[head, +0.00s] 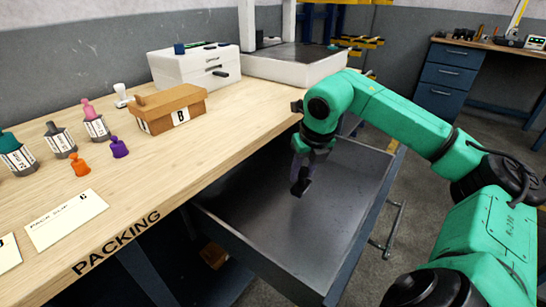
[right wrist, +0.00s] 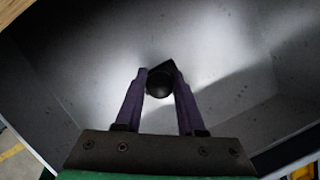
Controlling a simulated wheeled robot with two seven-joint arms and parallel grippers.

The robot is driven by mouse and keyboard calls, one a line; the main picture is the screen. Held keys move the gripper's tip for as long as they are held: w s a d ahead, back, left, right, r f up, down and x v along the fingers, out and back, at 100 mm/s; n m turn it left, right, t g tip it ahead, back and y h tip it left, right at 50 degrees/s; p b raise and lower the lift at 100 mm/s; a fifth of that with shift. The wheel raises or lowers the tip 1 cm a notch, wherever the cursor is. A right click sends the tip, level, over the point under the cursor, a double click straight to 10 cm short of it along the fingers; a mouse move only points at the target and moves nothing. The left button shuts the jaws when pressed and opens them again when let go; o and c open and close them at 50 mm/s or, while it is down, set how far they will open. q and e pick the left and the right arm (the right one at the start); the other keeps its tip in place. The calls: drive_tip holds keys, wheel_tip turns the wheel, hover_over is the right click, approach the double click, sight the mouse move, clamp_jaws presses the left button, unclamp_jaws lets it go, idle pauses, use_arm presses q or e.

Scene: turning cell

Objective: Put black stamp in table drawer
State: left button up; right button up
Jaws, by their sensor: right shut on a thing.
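The black stamp (right wrist: 160,82) is between the fingertips of my right gripper (right wrist: 160,90) in the right wrist view. In the head view, my right gripper (head: 303,172) is shut on the black stamp (head: 300,187) and points down over the table drawer (head: 290,215). The drawer is pulled open, grey inside, and its visible floor is bare. I cannot tell whether the stamp touches the drawer floor. My left gripper does not show.
The packing table (head: 210,140) bears a cardboard box marked B (head: 172,112), a white stamp (head: 122,95), an orange stamp (head: 79,166), a purple stamp (head: 119,147), several labelled bottles and a packing slip (head: 65,220). A white drawer box (head: 195,68) stands behind.

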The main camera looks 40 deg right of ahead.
drive_tip(key=shift+w+a+r+p, duration=0.4)
drive_tip(key=shift+w+p, duration=0.1)
drive_tip(key=shift+p, duration=0.65)
drive_tip(key=w+f+p, duration=0.1)
drive_tip(key=w, duration=0.1)
drive_tip(key=w+a+f+p, duration=0.1)
drive_tip(key=w+f, duration=0.1)
drive_tip(key=w, duration=0.1)
drive_tip(key=w+a+f, duration=0.1)
drive_tip(key=w, duration=0.1)
drive_tip(key=shift+w+f+p, duration=0.15)
drive_tip(key=shift+f+p, duration=0.05)
drive_tip(key=shift+p, duration=0.2)
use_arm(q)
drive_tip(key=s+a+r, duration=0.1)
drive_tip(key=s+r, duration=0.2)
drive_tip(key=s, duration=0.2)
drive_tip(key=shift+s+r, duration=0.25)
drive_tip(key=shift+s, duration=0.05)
use_arm(e)
drive_tip(key=shift+f, duration=0.15)
drive_tip(key=o, duration=1)
drive_tip(key=shift+o, duration=0.2)
